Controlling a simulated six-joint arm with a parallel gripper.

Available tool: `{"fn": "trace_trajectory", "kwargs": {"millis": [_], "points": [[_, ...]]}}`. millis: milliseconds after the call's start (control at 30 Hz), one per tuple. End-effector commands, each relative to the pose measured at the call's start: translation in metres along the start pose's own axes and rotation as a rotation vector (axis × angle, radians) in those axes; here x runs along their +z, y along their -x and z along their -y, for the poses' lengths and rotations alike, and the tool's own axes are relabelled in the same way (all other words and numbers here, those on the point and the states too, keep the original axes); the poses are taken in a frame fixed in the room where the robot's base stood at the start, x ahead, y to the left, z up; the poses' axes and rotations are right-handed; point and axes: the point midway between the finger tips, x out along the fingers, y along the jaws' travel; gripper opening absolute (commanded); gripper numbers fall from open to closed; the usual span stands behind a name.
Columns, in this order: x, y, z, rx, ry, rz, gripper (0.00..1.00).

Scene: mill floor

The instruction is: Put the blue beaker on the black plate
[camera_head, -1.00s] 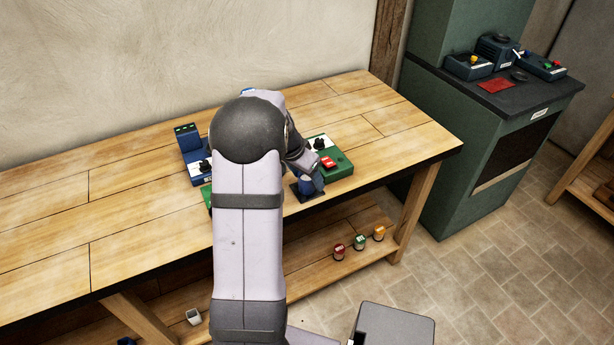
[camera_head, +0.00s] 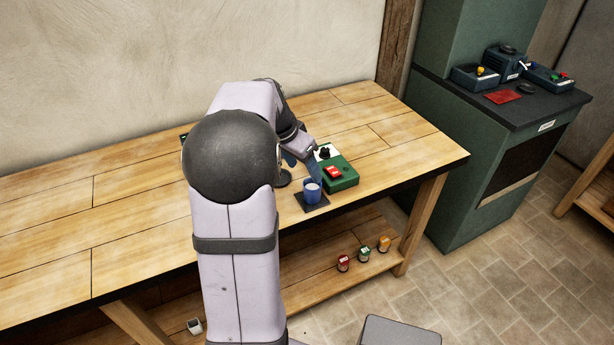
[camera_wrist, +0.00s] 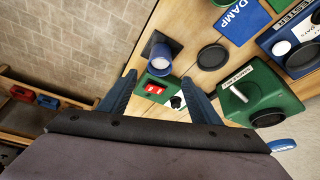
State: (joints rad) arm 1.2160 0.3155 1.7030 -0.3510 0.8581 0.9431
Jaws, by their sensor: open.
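The blue beaker (camera_head: 312,191) stands upright on a square black plate (camera_head: 319,207) near the table's front edge. In the wrist view, the beaker (camera_wrist: 164,58) rests on the same dark square plate (camera_wrist: 148,48), and its pale inside shows. My gripper (camera_wrist: 158,77) is open and empty, with its blue fingers apart and the beaker beyond the tips. In the head view, the gripper (camera_head: 302,167) is just behind the beaker, partly hidden by my arm.
A green box with a red switch (camera_head: 335,173) stands close right of the beaker. A dark round disc (camera_wrist: 212,57) lies nearby. Another green box (camera_wrist: 262,97) and a blue DAMP card (camera_wrist: 243,18) show in the wrist view. The table's right end is clear.

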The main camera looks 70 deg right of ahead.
Motion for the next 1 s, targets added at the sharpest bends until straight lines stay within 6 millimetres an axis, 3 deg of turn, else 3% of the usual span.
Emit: {"fn": "trace_trajectory", "kwargs": {"millis": [200,467,567,633,767,900,1000], "points": [[0.0,0.016,0.0,0.0,0.001,0.0,0.57],[0.001,0.018,0.0,0.0,0.003,0.002,0.57],[0.01,0.02,0.007,-0.009,0.034,0.008,0.57],[0.026,0.023,0.016,-0.022,0.088,0.02,0.57],[0.082,0.034,0.043,-0.067,0.273,0.057,0.57],[0.177,0.052,0.067,-0.137,0.587,0.11,0.57],[0.255,0.067,0.067,-0.193,0.846,0.15,0.57]]}}
